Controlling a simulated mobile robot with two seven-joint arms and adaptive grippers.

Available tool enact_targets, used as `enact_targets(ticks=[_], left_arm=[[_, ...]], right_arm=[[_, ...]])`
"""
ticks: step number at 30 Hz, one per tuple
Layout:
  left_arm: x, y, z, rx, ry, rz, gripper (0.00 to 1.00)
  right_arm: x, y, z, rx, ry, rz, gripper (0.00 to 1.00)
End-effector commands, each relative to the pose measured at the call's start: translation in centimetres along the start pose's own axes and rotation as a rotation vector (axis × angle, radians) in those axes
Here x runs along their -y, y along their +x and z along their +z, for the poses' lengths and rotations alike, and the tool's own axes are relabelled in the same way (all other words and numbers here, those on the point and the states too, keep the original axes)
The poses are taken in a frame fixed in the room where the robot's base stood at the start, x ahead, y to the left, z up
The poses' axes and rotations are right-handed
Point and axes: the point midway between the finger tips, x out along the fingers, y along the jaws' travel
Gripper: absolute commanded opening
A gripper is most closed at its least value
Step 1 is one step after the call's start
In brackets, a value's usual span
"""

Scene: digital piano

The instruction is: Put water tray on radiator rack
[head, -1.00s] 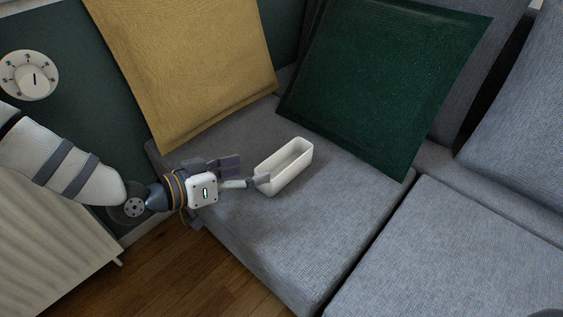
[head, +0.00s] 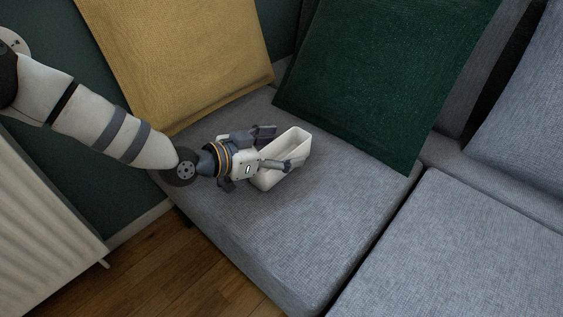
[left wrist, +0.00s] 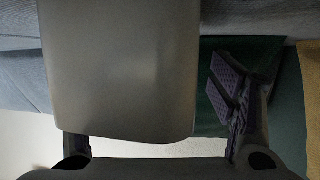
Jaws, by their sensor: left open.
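The water tray (head: 299,139), a white narrow open box, sits on the grey sofa seat below the green cushion. My left gripper (head: 279,147) is at the tray's left end, open. One finger reaches across the tray's near part and the other lies on its far left side. In the left wrist view the tray (left wrist: 120,70) is large and grey between the fingers. The right finger stands apart from it there; the left finger is mostly hidden. The white ribbed radiator (head: 40,220) is at the left edge; no rack shows on it. My right gripper is not in view.
A yellow cushion (head: 175,60) and a green cushion (head: 385,75) lean behind the tray. The sofa seat (head: 310,235) in front of the tray is clear. Wooden floor (head: 180,270) lies between radiator and sofa.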

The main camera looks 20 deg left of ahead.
Motion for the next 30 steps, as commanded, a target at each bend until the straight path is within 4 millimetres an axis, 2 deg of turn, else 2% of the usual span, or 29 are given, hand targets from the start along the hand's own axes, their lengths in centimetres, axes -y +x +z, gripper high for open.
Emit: enact_targets(ticks=[2, 11, 13, 14, 22, 25, 27, 30], left_arm=[[0.0, -0.1, -0.1, -0.001, 0.0, 0.0, 0.78], [0.0, -0.1, -0.1, 0.0, 0.0, 0.0, 0.1], [0.0, -0.1, -0.1, 0.0, 0.0, 0.0, 0.09], [0.0, -0.1, -0.1, -0.002, 0.0, 0.0, 0.04], [0.0, -0.3, -0.7, -0.003, 0.001, 0.0, 0.04], [0.0, -0.8, -2.2, -0.006, 0.002, 0.0, 0.04], [0.0, -1.4, -3.9, -0.008, 0.002, -0.001, 0.04], [-1.8, -3.8, -6.1, -0.008, 0.003, 0.002, 0.04]], right_arm=[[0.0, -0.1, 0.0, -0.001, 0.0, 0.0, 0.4], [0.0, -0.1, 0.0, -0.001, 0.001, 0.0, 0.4], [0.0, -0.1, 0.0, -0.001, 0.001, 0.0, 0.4], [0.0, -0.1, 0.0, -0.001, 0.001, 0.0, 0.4], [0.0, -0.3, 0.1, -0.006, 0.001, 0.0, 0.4], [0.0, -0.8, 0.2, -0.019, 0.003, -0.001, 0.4], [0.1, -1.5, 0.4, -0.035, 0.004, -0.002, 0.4], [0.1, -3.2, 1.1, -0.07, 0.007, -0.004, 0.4]])
